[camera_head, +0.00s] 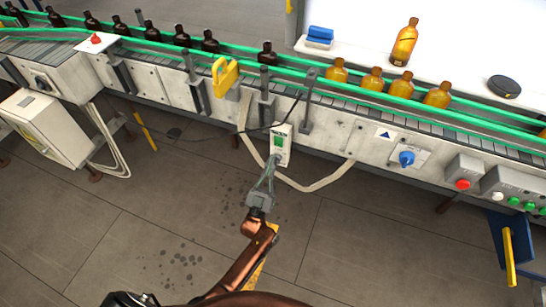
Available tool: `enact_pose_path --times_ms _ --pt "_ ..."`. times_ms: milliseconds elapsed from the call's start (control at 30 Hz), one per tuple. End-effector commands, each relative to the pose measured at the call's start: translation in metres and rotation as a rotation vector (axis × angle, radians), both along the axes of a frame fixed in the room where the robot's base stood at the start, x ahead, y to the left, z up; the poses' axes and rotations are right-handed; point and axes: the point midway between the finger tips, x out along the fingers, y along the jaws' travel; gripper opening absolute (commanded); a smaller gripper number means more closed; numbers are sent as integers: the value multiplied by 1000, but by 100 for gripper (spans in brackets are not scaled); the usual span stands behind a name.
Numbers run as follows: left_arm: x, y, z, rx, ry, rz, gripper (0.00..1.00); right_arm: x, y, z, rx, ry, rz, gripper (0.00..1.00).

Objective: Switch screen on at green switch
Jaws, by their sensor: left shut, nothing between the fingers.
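The green switch (278,141) sits on the front of a small white box mounted below the conveyor's side panel. My left gripper (274,160) reaches up to this box from below. Its fingers are shut and empty, with the tips at the lower part of the box, just under the green switch. I cannot tell whether the tips touch it. The fingers may cover the box's lower front. I cannot pick out a screen in this view. My right gripper is not in view.
A conveyor (345,115) with green rails carries dark and amber bottles. A yellow handle (225,77) and a cable are near the switch box. A blue knob (406,158) and red button (463,184) are to the right. The floor below is mostly clear.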

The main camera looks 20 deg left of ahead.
Motion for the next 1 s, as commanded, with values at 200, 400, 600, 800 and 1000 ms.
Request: enact_pose_path --times_ms 200,400,600,800,1000 --pt "-32 -1 -40 0 4 -1 0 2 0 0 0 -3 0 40" --pt "-54 -2 -67 0 2 -1 0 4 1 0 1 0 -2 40" --pt "-63 -2 -78 -1 0 -1 0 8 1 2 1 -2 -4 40" --pt "-65 -2 -79 -1 -1 -1 0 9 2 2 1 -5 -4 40" --pt "-64 -2 -79 -1 -1 -1 0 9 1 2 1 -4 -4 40"
